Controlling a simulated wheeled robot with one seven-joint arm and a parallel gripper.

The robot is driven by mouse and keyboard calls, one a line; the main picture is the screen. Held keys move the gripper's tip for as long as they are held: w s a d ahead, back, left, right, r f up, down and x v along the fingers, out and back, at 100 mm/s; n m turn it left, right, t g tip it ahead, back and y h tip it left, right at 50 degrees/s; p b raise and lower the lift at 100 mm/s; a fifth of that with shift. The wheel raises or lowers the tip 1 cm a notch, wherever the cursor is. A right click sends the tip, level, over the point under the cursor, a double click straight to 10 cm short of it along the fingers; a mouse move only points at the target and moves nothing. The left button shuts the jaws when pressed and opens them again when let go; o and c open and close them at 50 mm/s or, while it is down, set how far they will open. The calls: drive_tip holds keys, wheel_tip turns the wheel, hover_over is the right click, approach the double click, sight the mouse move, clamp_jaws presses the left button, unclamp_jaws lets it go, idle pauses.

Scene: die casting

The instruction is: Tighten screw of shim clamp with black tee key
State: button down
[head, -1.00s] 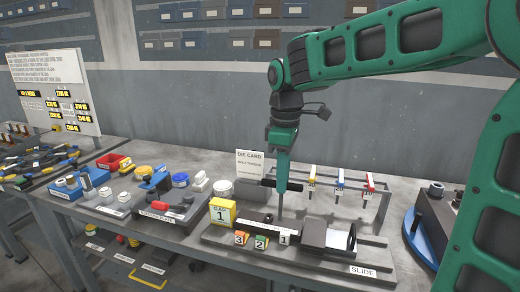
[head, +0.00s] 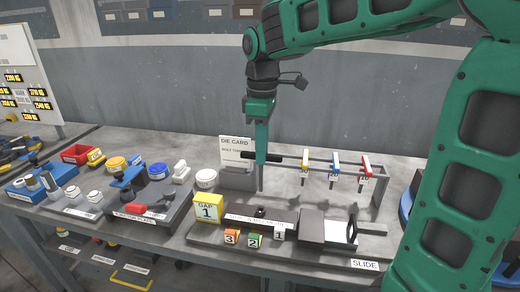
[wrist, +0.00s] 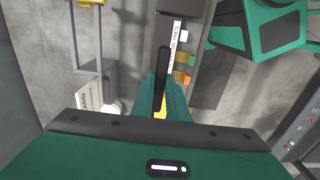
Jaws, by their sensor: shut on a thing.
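My gripper (head: 262,157) is shut on the black tee key (head: 247,155) at its crossbar. In the wrist view the black bar (wrist: 163,70) sits between my two teal fingers (wrist: 164,100). The key's shaft (head: 261,180) points straight down. Its lower end is above the small dark screw (head: 260,211) on the shim clamp, with a visible gap between them. The shim clamp (head: 285,217) is a dark bar with a white label strip, on the slide base at the front of the bench.
A yellow "GAP 1" box (head: 208,207) stands left of the clamp. Numbered coloured tags (head: 253,241) sit in front. A rack (head: 375,190) with yellow, blue and red handled keys stands behind to the right. The die card (head: 236,150) stands behind my gripper.

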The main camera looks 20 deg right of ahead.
sight(262, 176)
drive_tip(key=shift+f, duration=4.05)
idle(1.0)
